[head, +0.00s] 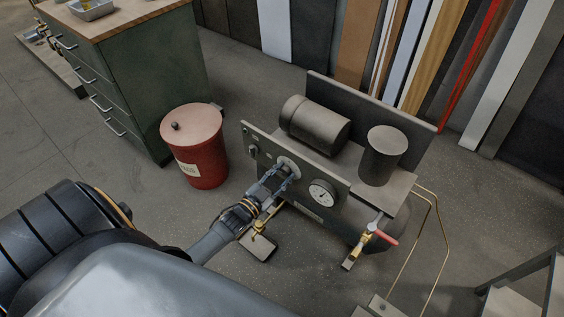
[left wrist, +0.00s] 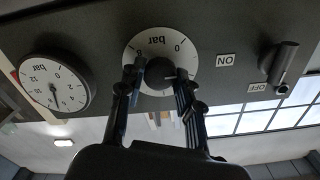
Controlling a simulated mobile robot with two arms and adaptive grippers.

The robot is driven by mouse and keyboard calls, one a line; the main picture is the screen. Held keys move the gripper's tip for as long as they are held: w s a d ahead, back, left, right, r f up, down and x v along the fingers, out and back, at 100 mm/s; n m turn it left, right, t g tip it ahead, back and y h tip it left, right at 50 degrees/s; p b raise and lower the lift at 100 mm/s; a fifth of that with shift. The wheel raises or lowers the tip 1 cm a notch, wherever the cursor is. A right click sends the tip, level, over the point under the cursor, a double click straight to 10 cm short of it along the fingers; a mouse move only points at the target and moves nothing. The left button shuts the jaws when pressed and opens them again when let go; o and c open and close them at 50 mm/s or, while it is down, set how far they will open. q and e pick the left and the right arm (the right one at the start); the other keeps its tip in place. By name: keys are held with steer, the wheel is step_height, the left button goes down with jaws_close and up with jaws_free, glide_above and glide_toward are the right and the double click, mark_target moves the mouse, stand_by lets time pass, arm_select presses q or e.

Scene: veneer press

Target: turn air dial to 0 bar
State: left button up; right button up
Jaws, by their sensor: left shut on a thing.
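The air dial is a round white plate marked "0", "8" and "bar" (head: 289,164) on the front panel of the compressor. It shows upside down in the left wrist view (left wrist: 135,53). My left gripper (head: 282,178) is at the dial, its two fingers shut on the dark knob in the dial's middle (left wrist: 158,69). The fingers cover part of the plate, and I cannot read the knob's setting for certain. A white pressure gauge (head: 322,194) sits right of the dial; its face and dark needle show in the left wrist view (left wrist: 54,86). My right gripper is not in view.
An ON/OFF switch lever (left wrist: 284,60) is beside the dial on the panel (head: 262,135). A red-handled valve (head: 382,237) sticks out at the front right. A red bin (head: 203,158) and a green drawer cabinet (head: 150,80) stand to the left. Boards lean at the back.

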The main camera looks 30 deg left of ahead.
arm_select(q)
steer(key=n, duration=0.3)
steer(key=shift+a+n+p, duration=0.1)
steer(key=shift+n+p, duration=0.25)
steer(key=shift+n, duration=2.45)
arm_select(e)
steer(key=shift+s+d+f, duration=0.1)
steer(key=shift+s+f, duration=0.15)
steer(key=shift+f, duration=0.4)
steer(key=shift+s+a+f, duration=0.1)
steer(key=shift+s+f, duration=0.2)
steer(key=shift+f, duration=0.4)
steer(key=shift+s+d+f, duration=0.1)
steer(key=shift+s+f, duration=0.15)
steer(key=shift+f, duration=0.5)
arm_select(q)
steer(key=o, duration=1.2)
steer(key=shift+c, duration=0.2)
steer(key=s, duration=1.2)
steer(key=shift+a, duration=0.45)
